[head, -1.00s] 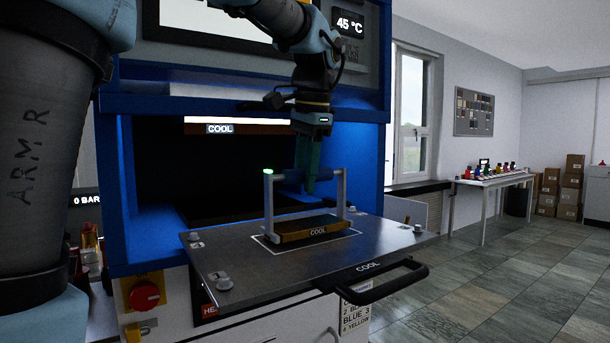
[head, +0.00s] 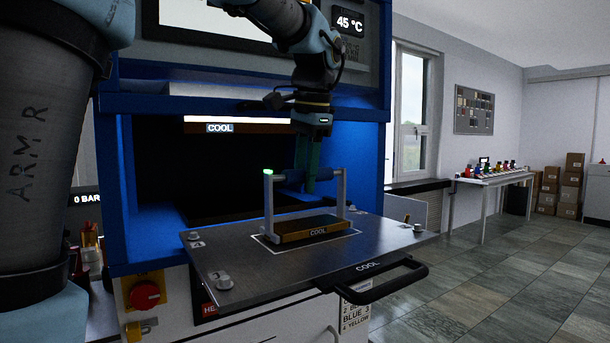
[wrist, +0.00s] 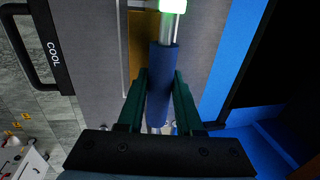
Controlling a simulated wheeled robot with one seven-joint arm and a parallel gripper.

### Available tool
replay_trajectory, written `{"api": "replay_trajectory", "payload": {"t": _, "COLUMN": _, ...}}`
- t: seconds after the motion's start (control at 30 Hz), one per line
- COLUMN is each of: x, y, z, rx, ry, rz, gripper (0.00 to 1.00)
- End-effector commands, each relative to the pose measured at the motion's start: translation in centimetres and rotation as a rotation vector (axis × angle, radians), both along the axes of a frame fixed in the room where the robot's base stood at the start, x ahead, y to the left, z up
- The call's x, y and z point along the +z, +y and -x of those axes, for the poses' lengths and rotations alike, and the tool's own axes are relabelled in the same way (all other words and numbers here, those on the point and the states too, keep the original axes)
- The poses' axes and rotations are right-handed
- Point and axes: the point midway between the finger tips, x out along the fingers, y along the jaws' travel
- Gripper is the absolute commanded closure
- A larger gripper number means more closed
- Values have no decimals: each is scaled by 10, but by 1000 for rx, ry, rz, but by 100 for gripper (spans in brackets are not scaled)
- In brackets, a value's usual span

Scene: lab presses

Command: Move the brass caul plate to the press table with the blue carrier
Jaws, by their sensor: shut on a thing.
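The brass caul plate (head: 292,238) has a dark front strip reading "COOL". It lies flat within a white outline on the grey press table (head: 225,260). The carrier (head: 268,208) stands upright on the plate with two grey posts and a blue grip bar. A small green light glows on its left post. My gripper (head: 306,184) points down and is shut on the blue grip bar. In the wrist view, the green fingers (wrist: 160,85) lie on both sides of the blue bar (wrist: 163,75), with a strip of brass plate beside it. The plate's underside is hidden.
The table juts out from the blue press frame (head: 122,190), under its dark opening. Metal knobs sit at the table's corners, and a black handle (head: 400,280) is at its front. A side table (head: 500,181) with small coloured items stands far right. The tiled floor between is clear.

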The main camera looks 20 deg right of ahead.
Motion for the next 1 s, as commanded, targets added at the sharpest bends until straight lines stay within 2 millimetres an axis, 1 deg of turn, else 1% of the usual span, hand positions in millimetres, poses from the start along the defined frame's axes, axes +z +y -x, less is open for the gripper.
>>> {"api": "replay_trajectory", "payload": {"t": 1.0, "x": -10, "y": 0, "z": 0, "rx": 0, "ry": 0, "rz": 0, "gripper": 100}}
